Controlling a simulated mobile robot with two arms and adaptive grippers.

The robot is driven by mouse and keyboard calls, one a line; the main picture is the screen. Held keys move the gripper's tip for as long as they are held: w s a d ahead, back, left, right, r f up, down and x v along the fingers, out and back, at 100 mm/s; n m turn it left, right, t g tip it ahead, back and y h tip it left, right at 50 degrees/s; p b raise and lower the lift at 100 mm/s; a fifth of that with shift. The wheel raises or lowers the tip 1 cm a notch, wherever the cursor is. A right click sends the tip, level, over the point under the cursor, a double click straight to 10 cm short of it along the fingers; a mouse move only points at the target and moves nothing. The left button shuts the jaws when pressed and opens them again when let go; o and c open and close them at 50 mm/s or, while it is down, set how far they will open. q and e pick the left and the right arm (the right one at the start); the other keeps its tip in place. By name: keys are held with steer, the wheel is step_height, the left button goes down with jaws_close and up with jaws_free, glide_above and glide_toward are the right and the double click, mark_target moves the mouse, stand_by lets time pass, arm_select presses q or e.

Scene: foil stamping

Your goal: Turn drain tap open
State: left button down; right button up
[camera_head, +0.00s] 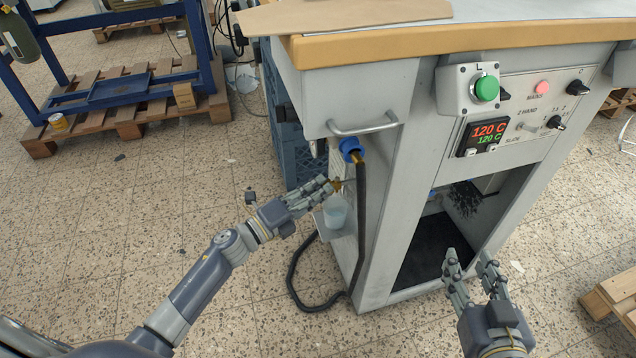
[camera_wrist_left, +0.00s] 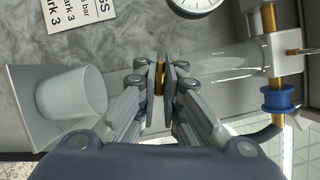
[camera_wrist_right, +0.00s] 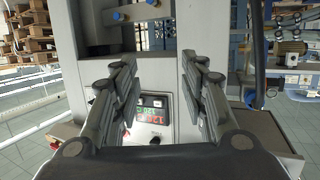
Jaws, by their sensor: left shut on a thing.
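The drain tap (camera_wrist_left: 160,78) is a small brass piece at the end of a clear bowl (camera_wrist_left: 228,63) on the machine's side. My left gripper (camera_head: 331,184) is shut on it; the left wrist view shows its two fingertips (camera_wrist_left: 161,82) pressed on either side of the brass. The fingers hide much of the tap, so I cannot tell its turn angle. A translucent cup (camera_head: 336,212) stands below the tap on a small shelf, and it also shows in the left wrist view (camera_wrist_left: 72,104). My right gripper (camera_head: 473,264) is open and empty in front of the machine.
A blue fitting (camera_head: 351,147) with a black hose (camera_head: 360,225) hangs close beside the tap; the hose loops to the floor. A metal handle (camera_head: 364,126) is above. A round gauge (camera_wrist_left: 195,3) is near the bowl. Tiled floor (camera_head: 110,230) at left is mostly clear.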

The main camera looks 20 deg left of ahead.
arm_select(q)
steer(key=shift+n+g+y+p, duration=0.35)
steer(key=shift+n+p, duration=0.55)
steer(key=shift+p, duration=0.8)
arm_select(e)
steer(key=s+d+f+g+h, duration=0.1)
steer(key=s+d+f+g, duration=0.1)
steer(key=s+f+g, duration=0.3)
steer(key=s+d+f+g+h, duration=0.1)
steer(key=s+d+f+g, duration=0.2)
steer(key=s, duration=0.7)
steer(key=shift+d+f+m+g+h, duration=0.35)
steer(key=shift+f+g, duration=0.75)
steer(key=shift+f, duration=1.05)
arm_select(q)
steer(key=c, duration=1.8)
jaws_free()
steer(key=shift+o, duration=0.4)
arm_select(e)
steer(key=shift+w, duration=0.1)
arm_select(q)
steer(key=v, duration=1.2)
